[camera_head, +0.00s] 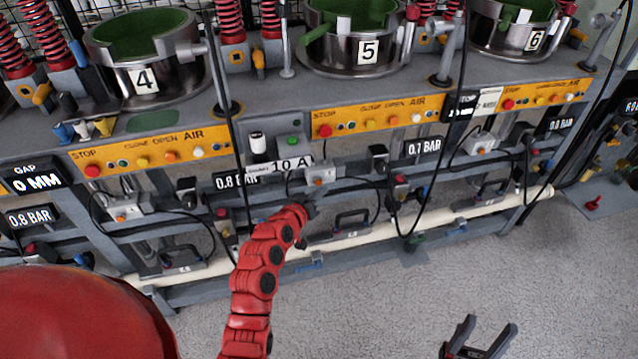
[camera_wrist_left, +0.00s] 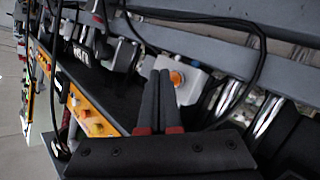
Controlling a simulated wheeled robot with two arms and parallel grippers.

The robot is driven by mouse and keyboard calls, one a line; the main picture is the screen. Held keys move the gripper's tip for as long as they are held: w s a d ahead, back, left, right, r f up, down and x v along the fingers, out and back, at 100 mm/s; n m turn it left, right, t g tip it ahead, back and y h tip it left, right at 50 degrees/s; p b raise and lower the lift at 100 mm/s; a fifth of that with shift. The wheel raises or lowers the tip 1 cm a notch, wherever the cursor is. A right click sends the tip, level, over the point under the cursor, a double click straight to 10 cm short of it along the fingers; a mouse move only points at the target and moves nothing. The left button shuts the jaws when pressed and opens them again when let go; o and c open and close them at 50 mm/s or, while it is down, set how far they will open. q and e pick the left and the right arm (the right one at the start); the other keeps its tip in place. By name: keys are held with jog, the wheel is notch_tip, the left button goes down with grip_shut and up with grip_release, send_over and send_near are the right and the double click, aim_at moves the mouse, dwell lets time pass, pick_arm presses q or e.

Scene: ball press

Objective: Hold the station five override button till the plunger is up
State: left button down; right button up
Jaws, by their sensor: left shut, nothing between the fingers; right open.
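The station five drum (camera_head: 350,62) stands at the top centre, with a green interior and a "5" label; I cannot make out a plunger's height. Below its yellow control panel (camera_head: 378,115), a small grey box with an orange button (camera_head: 320,178) is on the frame. My left gripper (camera_head: 311,204) is shut and empty just below this box. In the left wrist view, an orange button (camera_wrist_left: 177,78) on a pale box is just right of the shut fingertips (camera_wrist_left: 160,74); I cannot tell whether they touch. My right gripper (camera_head: 490,328) is open and empty, low over the floor.
A "10 A" label (camera_head: 292,164) and a box with a green button (camera_head: 292,142) sit above the orange button. Black cables (camera_head: 433,150) hang across the frame. A pale pipe (camera_head: 400,228) runs along the lower front. The grey floor (camera_head: 400,300) is open in front.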

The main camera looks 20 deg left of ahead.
pick_arm(q)
jog(key=shift+w+a, duration=0.2)
jog(key=shift+w, duration=0.1)
jog(key=shift+w+a+b, duration=0.25)
jog(key=shift+w+b, duration=0.1)
jog(key=shift+b, duration=0.25)
dwell(0.5)
dwell(0.6)
jog(key=shift+s+d+p, duration=0.3)
jog(key=shift+s+d, duration=0.2)
jog(key=shift+s, duration=0.2)
jog(key=s+d, duration=0.1)
jog(key=s+d+p, duration=0.1)
jog(key=s, duration=0.2)
jog(key=shift+s+d+p, duration=0.1)
jog(key=shift+d+p, duration=0.25)
jog(key=shift+d, duration=0.05)
